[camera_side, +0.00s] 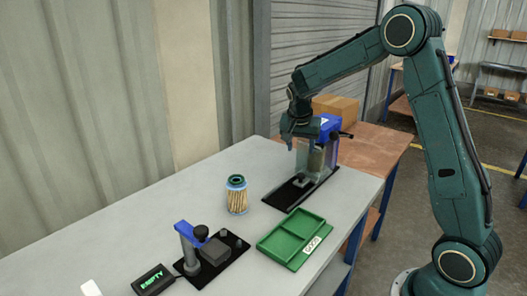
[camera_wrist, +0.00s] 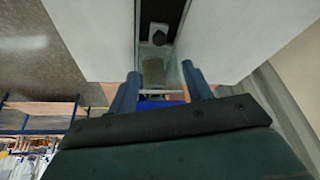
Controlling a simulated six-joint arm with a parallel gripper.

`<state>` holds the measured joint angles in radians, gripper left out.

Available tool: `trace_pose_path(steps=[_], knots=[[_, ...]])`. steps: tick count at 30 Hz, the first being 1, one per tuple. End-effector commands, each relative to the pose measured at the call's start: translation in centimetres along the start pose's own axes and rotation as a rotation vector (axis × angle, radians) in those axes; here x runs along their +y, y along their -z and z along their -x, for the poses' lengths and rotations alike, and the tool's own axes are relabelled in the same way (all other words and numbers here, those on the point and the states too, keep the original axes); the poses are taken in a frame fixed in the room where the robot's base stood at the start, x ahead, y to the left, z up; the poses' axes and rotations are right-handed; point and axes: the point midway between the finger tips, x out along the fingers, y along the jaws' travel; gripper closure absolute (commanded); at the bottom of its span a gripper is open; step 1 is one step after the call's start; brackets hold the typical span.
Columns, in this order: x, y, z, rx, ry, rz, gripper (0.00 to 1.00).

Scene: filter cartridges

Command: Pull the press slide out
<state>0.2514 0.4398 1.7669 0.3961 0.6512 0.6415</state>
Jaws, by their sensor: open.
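The press (camera_side: 318,155) stands at the back right of the grey table, with a blue head, a clear guard and a long black base (camera_side: 283,200). A small block with a dark knob, apparently the press slide (camera_side: 302,181), sits low on that base; it also shows in the wrist view (camera_wrist: 158,34). My gripper (camera_side: 289,143) is open, beside the upper part of the press and above the slide. In the wrist view my two fingers (camera_wrist: 160,88) stand apart, with a grey-brown cylinder (camera_wrist: 153,72) showing between them. Whether they touch the press is unclear.
A pleated filter cartridge (camera_side: 237,197) stands on the table left of the press. A green two-part tray (camera_side: 262,242) marked GOOD lies at the front edge. A second fixture (camera_side: 184,238) with a blue arm and a display (camera_side: 153,280) reading EMPTY are at the front left.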

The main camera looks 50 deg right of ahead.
Motion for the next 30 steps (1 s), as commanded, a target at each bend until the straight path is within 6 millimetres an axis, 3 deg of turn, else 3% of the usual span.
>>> trace_pose_path(steps=[11,30], knots=[[0.1,-0.1,-3.0,-0.003,-0.002,0.002,0.5],[0.1,-0.1,-12.1,-0.003,-0.002,0.002,0.5]])
